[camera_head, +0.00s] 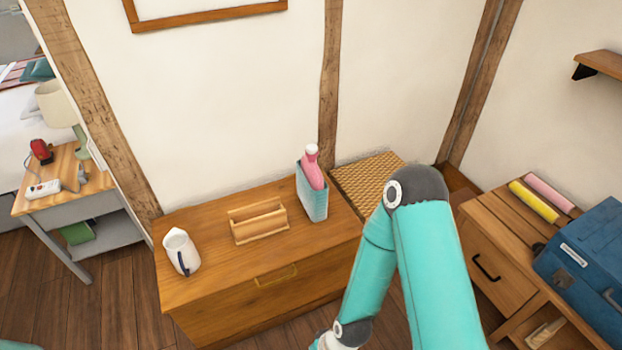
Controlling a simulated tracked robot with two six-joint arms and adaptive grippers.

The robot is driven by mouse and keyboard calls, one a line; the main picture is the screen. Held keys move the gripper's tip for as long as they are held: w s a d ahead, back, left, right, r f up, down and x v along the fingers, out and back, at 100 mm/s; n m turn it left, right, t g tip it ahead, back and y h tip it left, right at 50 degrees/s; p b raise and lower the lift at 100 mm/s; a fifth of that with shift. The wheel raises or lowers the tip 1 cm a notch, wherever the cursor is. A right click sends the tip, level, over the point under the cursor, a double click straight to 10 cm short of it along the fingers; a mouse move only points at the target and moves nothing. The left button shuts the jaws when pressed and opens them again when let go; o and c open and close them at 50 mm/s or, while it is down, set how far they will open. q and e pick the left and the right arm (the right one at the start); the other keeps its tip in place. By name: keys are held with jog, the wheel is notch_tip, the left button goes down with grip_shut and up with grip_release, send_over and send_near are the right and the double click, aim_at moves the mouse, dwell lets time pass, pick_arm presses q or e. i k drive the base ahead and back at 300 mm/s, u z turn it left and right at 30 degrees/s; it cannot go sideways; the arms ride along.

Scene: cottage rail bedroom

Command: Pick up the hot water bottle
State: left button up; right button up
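A pink bottle (313,173) with a paler pink top stands in a teal woven holder (313,203) on a wooden chest, and it looks like the hot water bottle. Its lower part is hidden inside the holder; its neck and top stick out above the rim. My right arm comes in from the lower right, bends at a raised elbow and runs down past the chest's right front. Its wrist is cut off at the bottom edge, so my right gripper is out of view. My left gripper is out of view too.
The wooden chest (222,293) also bears a white jug (180,251) and an empty wooden caddy (259,222). A woven-topped piece (366,181) stands right of it. Further right, a cabinet (490,262) holds rolls and a blue case (590,262). A nightstand (80,200) stands left.

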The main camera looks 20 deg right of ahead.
aim_at(310, 169)
jog(key=u, duration=0.05)
jog(key=k, duration=0.45)
jog(key=z, duration=0.75)
jog(key=i, duration=1.65)
jog(key=u, duration=0.8)
